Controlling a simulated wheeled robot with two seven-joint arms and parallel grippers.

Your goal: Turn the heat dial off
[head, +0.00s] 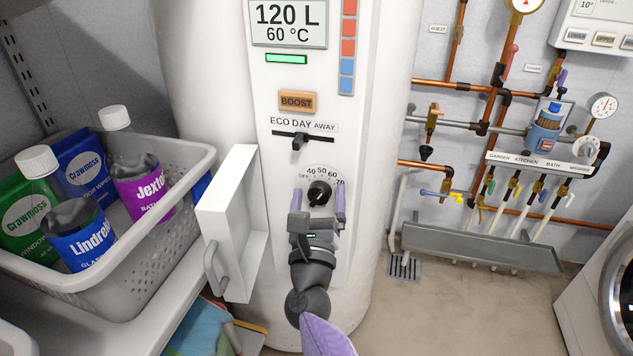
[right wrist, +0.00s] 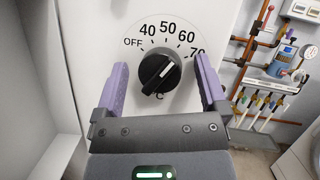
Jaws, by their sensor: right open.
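The heat dial (head: 319,193) is a round black knob on the white front panel of the water heater (head: 215,75). In the right wrist view the dial (right wrist: 160,73) has a printed scale from OFF at the left through 40, 50, 60 and 70. Its white pointer line slants up and right, toward the part between 60 and 70. My right gripper (head: 318,203) is open in front of the dial. In the right wrist view its purple fingers (right wrist: 163,72) stand on either side of the knob, with visible gaps. My left gripper is not in view.
An open white door with a handle (head: 226,225) sticks out left of the dial. A grey basket of bottles (head: 180,252) stands farther left. Above the dial are a slider (head: 300,140) and a BOOST button (head: 297,101). Copper pipes (head: 480,88) run along the right wall.

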